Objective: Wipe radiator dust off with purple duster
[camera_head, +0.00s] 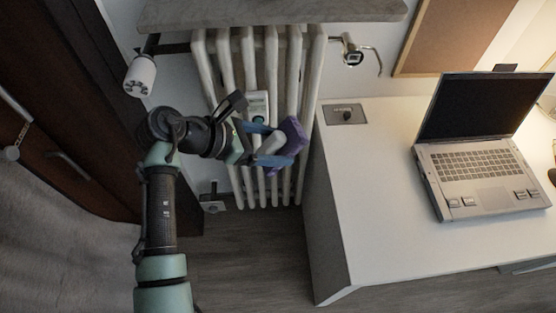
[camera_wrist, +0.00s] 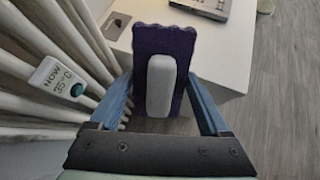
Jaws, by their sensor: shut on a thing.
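The purple duster (camera_head: 293,137) has a purple pad and a light grey handle. My gripper (camera_head: 271,144) is shut on the handle, in front of the white ribbed radiator (camera_head: 305,75). In the wrist view, the duster (camera_wrist: 178,35) stands between the two blue fingers of my gripper (camera_wrist: 160,95), its pad beyond the grey handle. The radiator (camera_wrist: 35,60) is at the left there, beside the duster. I cannot tell whether the pad touches the ribs. No dust is clearly visible, and my arm hides part of the radiator.
A white desk (camera_head: 390,230) with an open laptop (camera_head: 480,165) stands right of the radiator. A stone shelf (camera_head: 270,12) overhangs the radiator. A display reading 35°C (camera_wrist: 58,78) is on its ribs. A valve knob (camera_head: 141,75) is at its left; the floor (camera_head: 250,260) in front is clear.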

